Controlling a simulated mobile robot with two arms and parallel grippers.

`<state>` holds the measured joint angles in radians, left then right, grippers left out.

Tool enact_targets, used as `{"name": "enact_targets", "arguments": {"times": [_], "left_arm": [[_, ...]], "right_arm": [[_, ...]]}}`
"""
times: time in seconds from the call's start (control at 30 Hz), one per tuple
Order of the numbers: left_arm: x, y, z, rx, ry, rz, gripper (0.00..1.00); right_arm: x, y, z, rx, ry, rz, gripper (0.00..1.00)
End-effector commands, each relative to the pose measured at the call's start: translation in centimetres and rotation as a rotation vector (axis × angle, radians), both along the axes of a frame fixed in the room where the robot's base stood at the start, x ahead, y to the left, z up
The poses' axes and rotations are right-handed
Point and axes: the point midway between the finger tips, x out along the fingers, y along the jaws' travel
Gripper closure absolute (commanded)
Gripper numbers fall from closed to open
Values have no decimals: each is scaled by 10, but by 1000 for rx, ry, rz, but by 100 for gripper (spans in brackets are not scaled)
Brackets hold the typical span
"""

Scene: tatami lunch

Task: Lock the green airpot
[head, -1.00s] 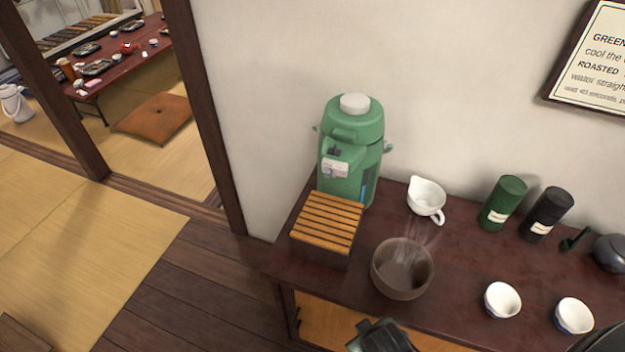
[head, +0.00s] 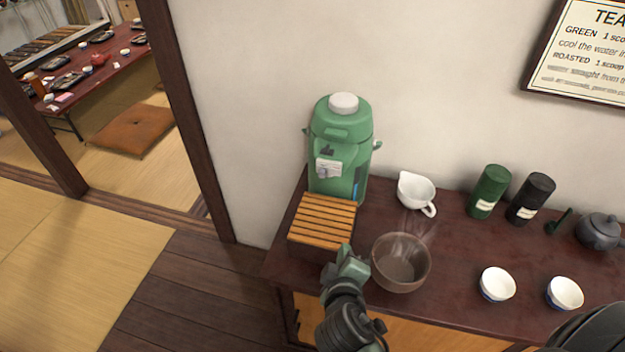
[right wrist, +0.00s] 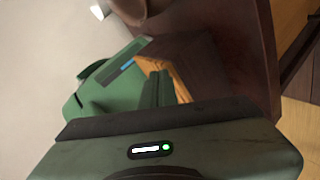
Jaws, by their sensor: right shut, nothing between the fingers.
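The green airpot (head: 338,160) stands upright at the left back of the dark red table, against the wall. It has a white round knob (head: 343,103) on top and a pale label panel (head: 328,168) on its front. My right gripper (head: 350,262) is shut and empty, in front of the slatted wooden box and just left of the brown bowl, apart from the airpot. In the right wrist view the airpot (right wrist: 110,90) shows sideways beyond the fingers (right wrist: 157,88). The setting of any lock is too small to tell. My left gripper is not in view.
The slatted wooden box (head: 322,220) stands before the airpot. A steaming brown bowl (head: 401,264), a white spouted cup (head: 416,193), green (head: 488,190) and black (head: 530,198) canisters, two small cups (head: 497,284) and a dark teapot (head: 599,231) share the table (head: 455,250).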

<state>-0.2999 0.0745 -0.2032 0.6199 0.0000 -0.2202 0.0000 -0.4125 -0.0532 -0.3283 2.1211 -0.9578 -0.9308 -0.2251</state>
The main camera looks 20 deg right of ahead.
Motion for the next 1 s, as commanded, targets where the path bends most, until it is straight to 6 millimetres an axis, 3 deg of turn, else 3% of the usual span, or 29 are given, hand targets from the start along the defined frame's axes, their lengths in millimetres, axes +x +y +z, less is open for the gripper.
{"name": "enact_targets", "arguments": {"times": [0.2, 0.4, 0.6, 1.0], "left_arm": [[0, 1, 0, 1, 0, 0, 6], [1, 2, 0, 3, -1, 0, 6], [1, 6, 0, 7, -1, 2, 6], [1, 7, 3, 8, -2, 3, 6]], "right_arm": [[37, 42, 63, -307, -171, 156, 100], [52, 77, 103, -515, -269, 253, 100], [55, 89, 114, -579, -297, 282, 100], [61, 87, 116, -579, -297, 281, 100]]}}
